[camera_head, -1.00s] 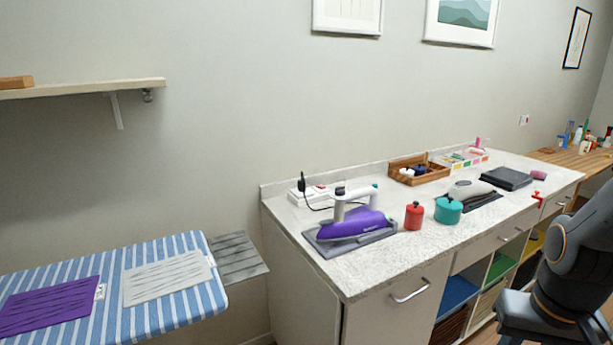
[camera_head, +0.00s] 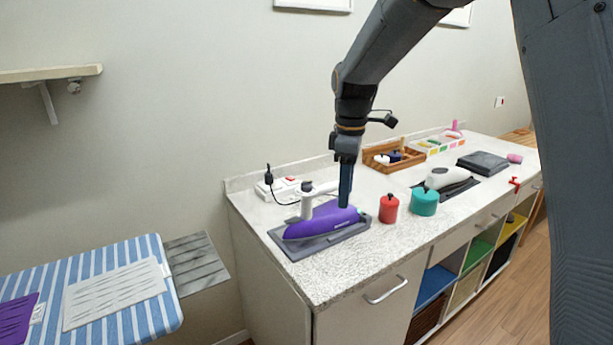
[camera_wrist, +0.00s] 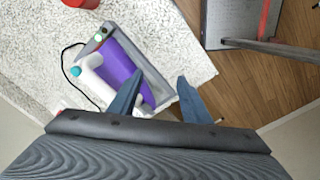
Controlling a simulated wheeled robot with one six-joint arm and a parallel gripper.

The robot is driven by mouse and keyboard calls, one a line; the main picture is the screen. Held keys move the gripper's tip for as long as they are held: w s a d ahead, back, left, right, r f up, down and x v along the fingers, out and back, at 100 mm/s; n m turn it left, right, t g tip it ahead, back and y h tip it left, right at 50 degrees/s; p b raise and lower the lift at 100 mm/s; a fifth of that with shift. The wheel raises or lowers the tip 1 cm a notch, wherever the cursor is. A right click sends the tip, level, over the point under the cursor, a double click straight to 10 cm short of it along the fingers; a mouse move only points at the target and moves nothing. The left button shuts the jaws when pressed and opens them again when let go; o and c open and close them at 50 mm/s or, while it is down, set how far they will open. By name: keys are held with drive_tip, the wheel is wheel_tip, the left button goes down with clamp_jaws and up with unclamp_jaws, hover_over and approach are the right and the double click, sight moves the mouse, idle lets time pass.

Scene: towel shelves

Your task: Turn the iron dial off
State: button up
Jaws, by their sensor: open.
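The purple iron (camera_head: 318,224) with a white handle (camera_head: 309,201) lies flat on a grey pad (camera_head: 290,246) on the counter. In the wrist view the iron (camera_wrist: 122,66) shows a small teal knob (camera_wrist: 75,71) on its white handle and a small green spot (camera_wrist: 98,37) near one end. I cannot tell which of these is the dial or how it is set. My gripper (camera_head: 345,195) points down over the iron, hiding part of it in the head view. In the wrist view my gripper (camera_wrist: 160,76) is open and empty, one finger overlapping the iron's purple body.
A red jar (camera_head: 389,209) and a teal pot (camera_head: 424,203) stand right of the iron. A white power strip (camera_head: 280,190) with a black plug and cord is behind it. A wooden tray (camera_head: 380,161) is farther back. The striped ironing board (camera_head: 100,262) is at left.

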sight(306, 185)
drive_tip(key=w+a+r+n, duration=0.2)
drive_tip(key=a+n, duration=0.1)
drive_tip(key=w+a+r+n, duration=0.2)
drive_tip(key=w+a+n, duration=0.1)
drive_tip(key=w+a+r+n, duration=0.3)
drive_tip(key=shift+a+n+g, duration=0.3)
drive_tip(key=shift+f+p, duration=1.3)
drive_tip(key=shift+f, duration=2.5)
drive_tip(key=c, duration=1.1)
drive_tip(key=shift+o, duration=0.2)
